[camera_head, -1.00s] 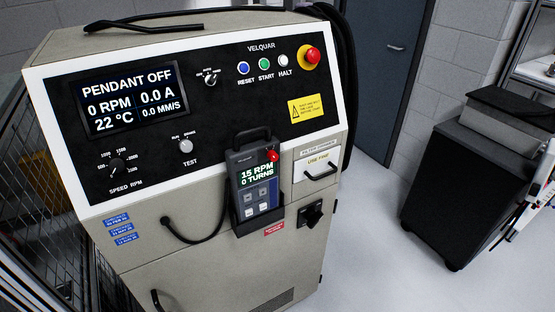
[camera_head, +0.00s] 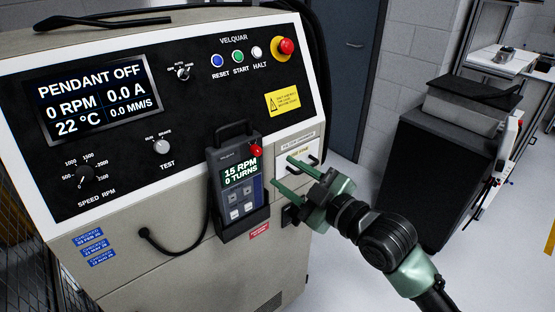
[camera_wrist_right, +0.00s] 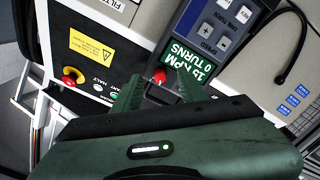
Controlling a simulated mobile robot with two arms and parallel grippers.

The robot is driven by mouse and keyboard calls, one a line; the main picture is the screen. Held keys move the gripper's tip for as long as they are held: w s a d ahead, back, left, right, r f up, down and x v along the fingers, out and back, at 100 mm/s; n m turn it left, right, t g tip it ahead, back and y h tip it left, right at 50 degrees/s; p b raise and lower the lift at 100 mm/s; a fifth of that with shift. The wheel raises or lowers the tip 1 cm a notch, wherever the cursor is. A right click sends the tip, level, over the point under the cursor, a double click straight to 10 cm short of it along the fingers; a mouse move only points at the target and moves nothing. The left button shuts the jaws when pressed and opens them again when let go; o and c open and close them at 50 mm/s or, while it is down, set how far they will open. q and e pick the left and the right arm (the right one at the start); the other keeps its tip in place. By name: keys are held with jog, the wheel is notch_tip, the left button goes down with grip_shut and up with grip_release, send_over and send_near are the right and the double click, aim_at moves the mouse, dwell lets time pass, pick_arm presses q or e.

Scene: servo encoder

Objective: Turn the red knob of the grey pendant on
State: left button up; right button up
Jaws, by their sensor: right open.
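The grey pendant (camera_head: 213,190) sits upright in a holder on the front of the machine console. Its screen reads 15 RPM and 0 TURNS. The red knob (camera_head: 256,152) is at the pendant's upper right corner. My right gripper (camera_head: 281,170) is open and empty, just right of the pendant, in front of the console. In the right wrist view the red knob (camera_wrist_right: 159,78) appears between the two green fingers, with no clear contact. The console display (camera_head: 93,98) reads PENDANT OFF. My left gripper is not in view.
The console panel holds a red emergency button (camera_head: 286,46), coloured push buttons and dials. A drawer handle (camera_head: 315,158) lies behind my right fingers. A black cable (camera_head: 180,248) hangs left of the pendant. A dark cabinet (camera_head: 425,175) stands at right, with clear floor between.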

aim_at(259, 153)
jog(key=shift+n+y, duration=0.3)
jog(key=shift+y, duration=0.1)
jog(key=w+a, duration=0.1)
jog(key=w+a+r+p, duration=0.1)
jog(key=w+a, duration=0.1)
jog(key=w+a+r+p, duration=0.1)
jog(key=w+a, duration=0.1)
jog(key=shift+c, duration=0.3)
jog(key=shift+f, duration=0.1)
grip_shut()
